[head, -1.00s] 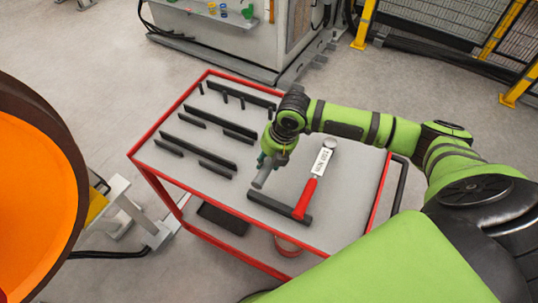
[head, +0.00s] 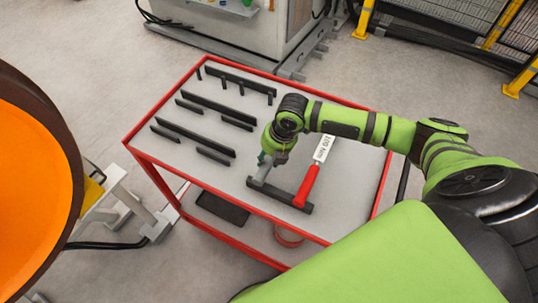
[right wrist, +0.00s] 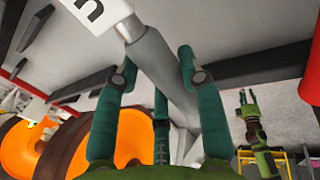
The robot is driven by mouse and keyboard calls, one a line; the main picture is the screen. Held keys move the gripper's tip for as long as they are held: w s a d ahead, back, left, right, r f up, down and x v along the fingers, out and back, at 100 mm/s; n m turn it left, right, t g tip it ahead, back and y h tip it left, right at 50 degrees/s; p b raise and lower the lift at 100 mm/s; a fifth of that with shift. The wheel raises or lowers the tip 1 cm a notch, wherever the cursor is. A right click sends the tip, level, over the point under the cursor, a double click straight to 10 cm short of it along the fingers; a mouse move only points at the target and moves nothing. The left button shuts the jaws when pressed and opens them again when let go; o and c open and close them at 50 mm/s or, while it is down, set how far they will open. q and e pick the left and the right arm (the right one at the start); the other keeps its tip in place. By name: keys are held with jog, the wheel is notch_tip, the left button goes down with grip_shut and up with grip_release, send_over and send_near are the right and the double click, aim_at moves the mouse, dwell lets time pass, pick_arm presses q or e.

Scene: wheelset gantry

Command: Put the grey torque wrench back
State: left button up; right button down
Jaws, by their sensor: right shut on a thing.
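The grey torque wrench shows its grey handle (head: 259,176) below my right gripper (head: 267,160) in the head view. The handle's lower end overlaps the left end of a black slotted rail (head: 282,197); I cannot tell whether it touches. In the right wrist view, my right gripper (right wrist: 155,75) is shut on the grey handle (right wrist: 160,62), with part of its white label plate (right wrist: 92,10) at the top. Its upper part is hidden in the head view. My left gripper appears small in the right wrist view (right wrist: 248,100), too small to read its jaws.
A red-handled torque wrench (head: 306,187) rests on the same rail, close on the right. Several black rails (head: 195,137) stand on the left of the red-edged cart (head: 245,235). The cart top right of the red wrench is clear. An orange round part (head: 30,190) stands at left.

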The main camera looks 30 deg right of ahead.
jog(key=shift+f, duration=0.55)
jog(key=c, duration=0.7)
grip_release()
jog(key=v, duration=1.2)
jog(key=shift+a+r, duration=0.1)
